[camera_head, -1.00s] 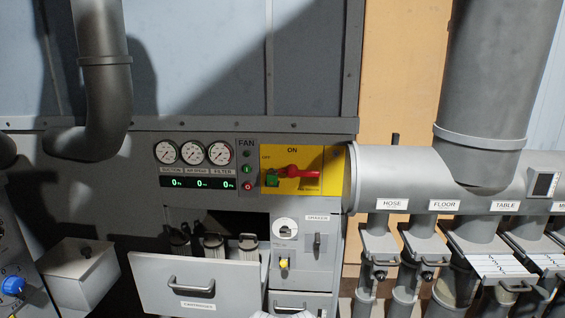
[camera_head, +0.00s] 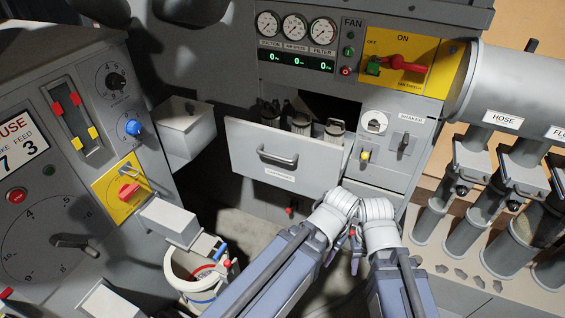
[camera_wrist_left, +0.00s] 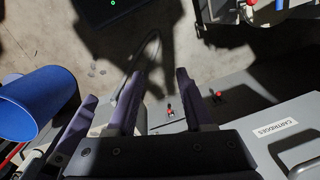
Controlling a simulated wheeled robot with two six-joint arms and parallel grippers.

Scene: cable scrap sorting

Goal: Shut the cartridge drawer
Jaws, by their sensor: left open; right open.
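The cartridge drawer (camera_head: 245,150) stands pulled out below the gauges in the head view. Its grey front has a bar handle (camera_head: 277,157) and a label. In the head view the left gripper's fingers are hard to tell apart from the right's.
A control cabinet (camera_head: 60,190) with knobs and a feed display stands on the left. A grey box (camera_head: 185,135) sits left of the drawer, and a white bucket (camera_head: 190,290) stands below. Pipes with gates are on the right. A blue cylinder (camera_wrist_left: 35,100) shows in the left wrist view.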

